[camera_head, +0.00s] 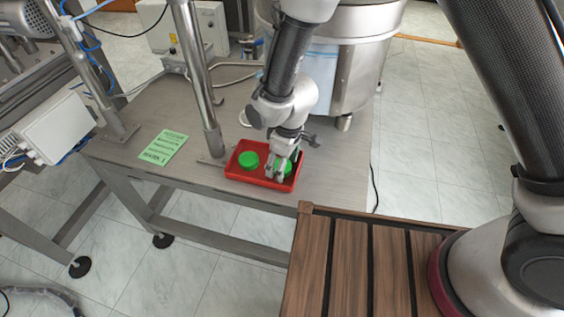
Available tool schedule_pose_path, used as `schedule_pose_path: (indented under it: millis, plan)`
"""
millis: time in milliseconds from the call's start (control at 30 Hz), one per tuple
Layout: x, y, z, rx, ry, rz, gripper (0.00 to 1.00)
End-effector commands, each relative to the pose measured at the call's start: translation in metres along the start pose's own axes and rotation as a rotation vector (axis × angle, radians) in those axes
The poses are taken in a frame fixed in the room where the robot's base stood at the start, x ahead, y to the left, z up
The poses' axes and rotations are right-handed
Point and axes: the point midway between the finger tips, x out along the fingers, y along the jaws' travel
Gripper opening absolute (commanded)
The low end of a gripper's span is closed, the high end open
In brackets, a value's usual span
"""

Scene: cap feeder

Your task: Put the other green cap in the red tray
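The red tray (234,172) sits near the front edge of the grey metal table. One green cap (248,160) lies in the left part of the tray. A second green cap (287,169) shows in the right part of the tray, partly hidden behind my gripper. My gripper (277,176) points down over the right part of the tray, at this second cap. Its fingers are small in the picture. I cannot tell whether they grip the cap or only stand beside it.
A green label (163,147) lies on the metal table (165,110) to the left. A metal post (203,85) stands just behind the tray's left side. A large steel drum (345,65) is behind my arm. A brown slatted surface (345,265) is in front.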

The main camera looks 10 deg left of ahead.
Motion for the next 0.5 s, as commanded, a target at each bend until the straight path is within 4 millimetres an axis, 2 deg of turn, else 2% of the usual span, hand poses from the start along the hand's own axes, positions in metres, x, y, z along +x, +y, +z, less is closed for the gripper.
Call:
schedule_pose_path:
  millis: [333,500]
  plan:
    - [-0.001,0.0,0.0,0.0,0.0,0.0,0.73]
    - [-0.021,0.0,-0.001,-0.002,0.003,0.001,0.73]
